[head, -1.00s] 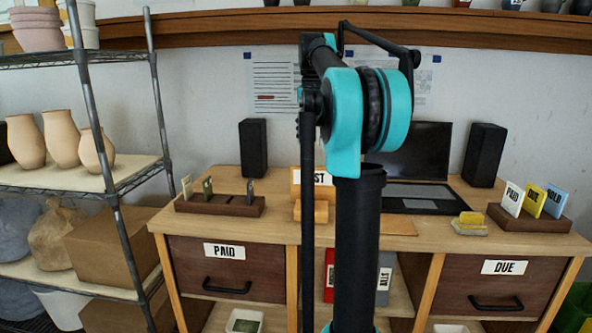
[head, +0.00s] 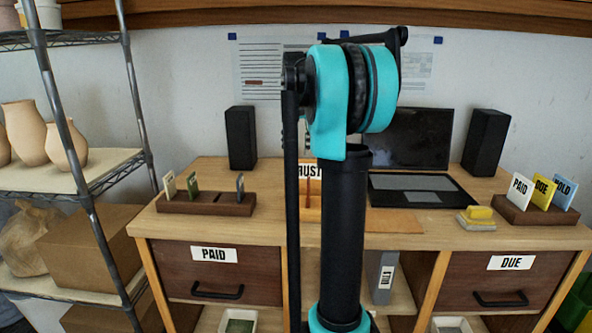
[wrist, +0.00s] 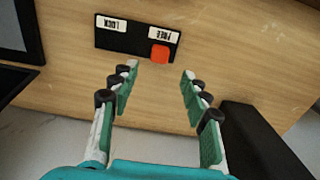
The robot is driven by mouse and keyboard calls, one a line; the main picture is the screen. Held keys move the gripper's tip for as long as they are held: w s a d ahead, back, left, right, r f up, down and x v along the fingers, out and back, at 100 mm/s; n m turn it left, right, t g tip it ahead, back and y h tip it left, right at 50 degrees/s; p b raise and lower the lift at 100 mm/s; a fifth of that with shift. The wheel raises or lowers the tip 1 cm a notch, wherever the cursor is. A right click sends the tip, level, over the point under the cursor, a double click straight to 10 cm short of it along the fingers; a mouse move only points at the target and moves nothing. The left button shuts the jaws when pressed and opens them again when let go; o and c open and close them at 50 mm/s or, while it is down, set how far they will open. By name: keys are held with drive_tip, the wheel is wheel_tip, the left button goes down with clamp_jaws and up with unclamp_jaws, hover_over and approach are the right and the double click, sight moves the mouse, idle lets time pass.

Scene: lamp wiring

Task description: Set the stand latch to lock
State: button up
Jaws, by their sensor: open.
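The stand latch shows in the wrist view as a black plate (wrist: 118,42) on the wooden surface, with its white labels upside down. The LOCK label (wrist: 111,25) is on the left and the FREE label (wrist: 163,34) on the right. An orange-red knob (wrist: 159,54) sits at the FREE end. My gripper (wrist: 159,78) is open and empty, its two fingers apart, with the knob beyond the gap between the fingertips. In the head view my arm stands in front of the desk; I cannot make out the latch or my gripper there.
The desk (head: 410,235) carries a laptop (head: 415,190), black speakers (head: 241,137) and (head: 486,143), card holders (head: 205,207) and (head: 535,215), and a yellow block (head: 479,213). A metal shelf (head: 95,190) stands at the left. In the wrist view, a black object (wrist: 255,145) lies beside the right finger.

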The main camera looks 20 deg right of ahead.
wheel_tip(320, 180, down, 8)
drive_tip(key=shift+f, duration=0.1)
drive_tip(key=shift+c, duration=0.6)
clamp_jaws()
